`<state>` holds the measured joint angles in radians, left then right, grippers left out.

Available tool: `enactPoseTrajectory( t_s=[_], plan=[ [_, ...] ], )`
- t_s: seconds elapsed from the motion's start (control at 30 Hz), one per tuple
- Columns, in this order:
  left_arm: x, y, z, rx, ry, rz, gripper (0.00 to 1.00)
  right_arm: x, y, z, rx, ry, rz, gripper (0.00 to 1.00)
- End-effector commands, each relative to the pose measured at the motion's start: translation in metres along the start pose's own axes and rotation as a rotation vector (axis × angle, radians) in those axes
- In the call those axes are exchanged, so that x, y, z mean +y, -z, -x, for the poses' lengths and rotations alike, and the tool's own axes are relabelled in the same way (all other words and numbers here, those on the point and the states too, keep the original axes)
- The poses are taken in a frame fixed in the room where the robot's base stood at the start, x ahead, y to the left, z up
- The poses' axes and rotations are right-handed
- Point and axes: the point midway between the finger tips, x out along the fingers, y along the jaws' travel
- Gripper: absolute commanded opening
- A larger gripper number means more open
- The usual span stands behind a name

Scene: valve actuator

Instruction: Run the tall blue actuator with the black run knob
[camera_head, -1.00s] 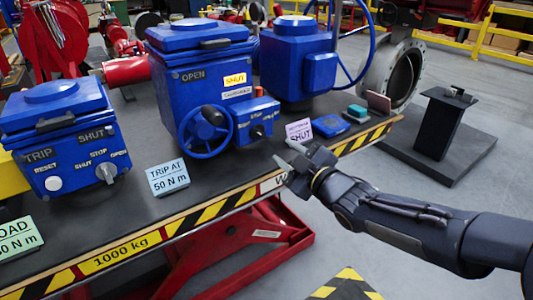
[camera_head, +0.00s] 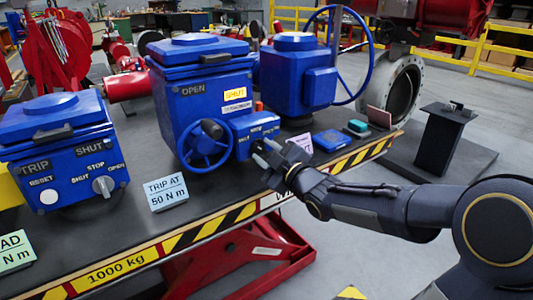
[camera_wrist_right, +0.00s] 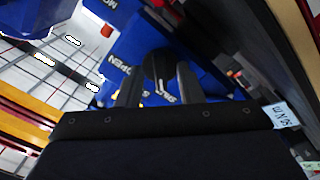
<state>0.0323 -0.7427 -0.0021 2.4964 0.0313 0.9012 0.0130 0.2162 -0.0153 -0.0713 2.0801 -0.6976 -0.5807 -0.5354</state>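The tall blue actuator (camera_head: 190,112) stands mid-table, with OPEN and SHUT plates on its front and a blue handwheel (camera_head: 203,162) below. A small blue control box (camera_head: 262,125) sticks out to the right of the handwheel, with an orange-red button on top. My right gripper (camera_head: 261,151) is at the front of this box, fingers apart, and hides the knob in the head view. In the right wrist view the black run knob (camera_wrist_right: 157,66) shows between the two open fingers (camera_wrist_right: 160,84). I cannot tell whether they touch it. My left gripper is not in view.
A shorter blue actuator (camera_head: 60,150) with a grey knob stands at left. Another blue actuator (camera_head: 297,75) with a large wheel stands behind right. Cards (camera_head: 166,192) and small blocks (camera_head: 357,126) lie along the table's striped front edge (camera_head: 245,212).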

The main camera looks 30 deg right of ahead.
Motion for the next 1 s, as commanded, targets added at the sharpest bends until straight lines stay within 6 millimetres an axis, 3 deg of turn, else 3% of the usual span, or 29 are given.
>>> enactPoseTrajectory(
  t_s=[0.03, 0.27, 0.67, 1.0],
  plan=[
    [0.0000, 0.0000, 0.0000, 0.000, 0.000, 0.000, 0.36, 0.0000, -0.0001, 0.0001, 0.000, 0.000, 0.000, 0.30],
    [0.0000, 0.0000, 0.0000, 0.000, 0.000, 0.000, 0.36, 0.0000, -0.0002, 0.0003, 0.000, 0.000, -0.001, 0.00],
    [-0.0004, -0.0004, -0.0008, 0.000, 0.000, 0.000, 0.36, -0.0003, -0.0005, 0.0003, 0.000, 0.000, -0.047, 0.00],
    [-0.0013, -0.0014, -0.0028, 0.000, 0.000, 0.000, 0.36, -0.0007, -0.0007, 0.0001, 0.000, 0.000, -0.277, 0.00]
  ],
)
